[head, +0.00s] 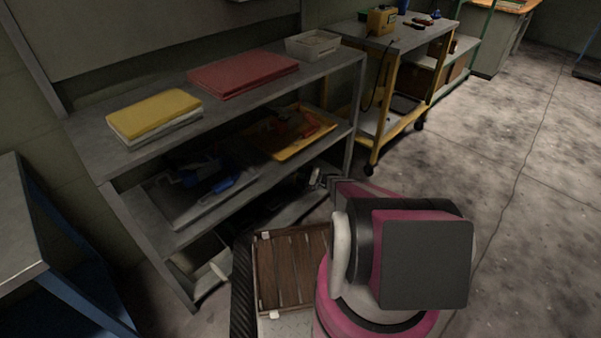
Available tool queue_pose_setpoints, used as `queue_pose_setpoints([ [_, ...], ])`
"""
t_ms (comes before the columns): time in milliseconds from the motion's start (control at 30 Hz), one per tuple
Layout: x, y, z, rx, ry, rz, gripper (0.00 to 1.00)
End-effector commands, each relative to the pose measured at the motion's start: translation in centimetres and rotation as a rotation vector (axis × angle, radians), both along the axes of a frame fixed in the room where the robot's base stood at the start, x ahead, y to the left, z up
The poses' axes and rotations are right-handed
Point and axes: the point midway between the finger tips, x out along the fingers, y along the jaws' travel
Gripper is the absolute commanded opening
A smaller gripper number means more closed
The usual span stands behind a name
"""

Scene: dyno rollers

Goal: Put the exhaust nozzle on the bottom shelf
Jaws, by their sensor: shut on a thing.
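The grey metal shelf unit has a bottom shelf (287,214) low down, in deep shadow and partly hidden by my arm. My arm, pink and black, fills the lower middle of the head view and reaches toward the right end of this shelf. My gripper (321,181) shows only as a small dark shape beyond the arm, beside the right end of the shelf. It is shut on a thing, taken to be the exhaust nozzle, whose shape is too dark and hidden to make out. I cannot tell whether it touches the shelf.
The middle shelf holds an orange tray (322,127) and a grey tray with blue-handled tools (234,184). The top holds yellow (153,112) and red (243,72) stacks and a white bin (312,45). A slatted wooden crate (291,268) is beside my arm. Floor at right is clear.

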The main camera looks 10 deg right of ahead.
Motion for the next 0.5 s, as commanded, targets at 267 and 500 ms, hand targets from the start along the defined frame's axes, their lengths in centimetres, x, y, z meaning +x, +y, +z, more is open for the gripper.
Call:
queue_pose_setpoints([
  [267,0.03,-0.01,-0.14,0.0,0.0,-0.001,0.41],
  [500,0.02,0.0,-0.09,0.0,0.0,0.0,0.41],
])
